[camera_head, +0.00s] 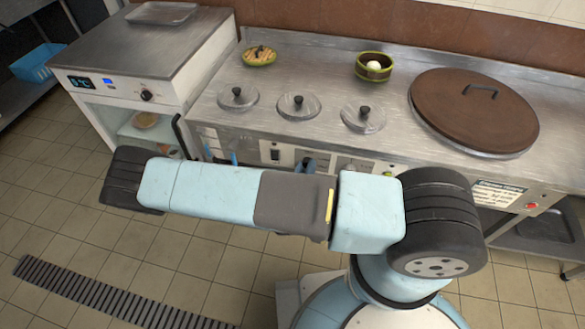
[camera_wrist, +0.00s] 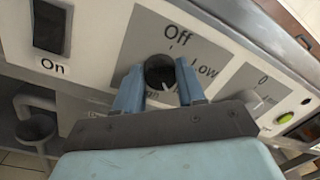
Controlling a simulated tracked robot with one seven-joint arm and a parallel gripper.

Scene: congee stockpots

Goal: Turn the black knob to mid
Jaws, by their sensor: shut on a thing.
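The black knob (camera_wrist: 159,71) is on the counter's front panel in the wrist view, on a grey plate. "Off" is printed above it and "Low" to its right. A partly covered label ending in "gh" is at its lower left. A white mark shows at the knob's lower right, but my fingers partly hide the dial there. My gripper (camera_wrist: 159,88) is shut on the knob, with one blue finger on each side.
A black switch marked "On" (camera_wrist: 49,27) is left of the dial. A green button (camera_wrist: 284,118) is at the right. Several glass lids (camera_head: 298,106) and a big brown lid (camera_head: 473,108) lie on the counter (camera_head: 330,52). A cabinet (camera_head: 140,62) with its own knob stands left.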

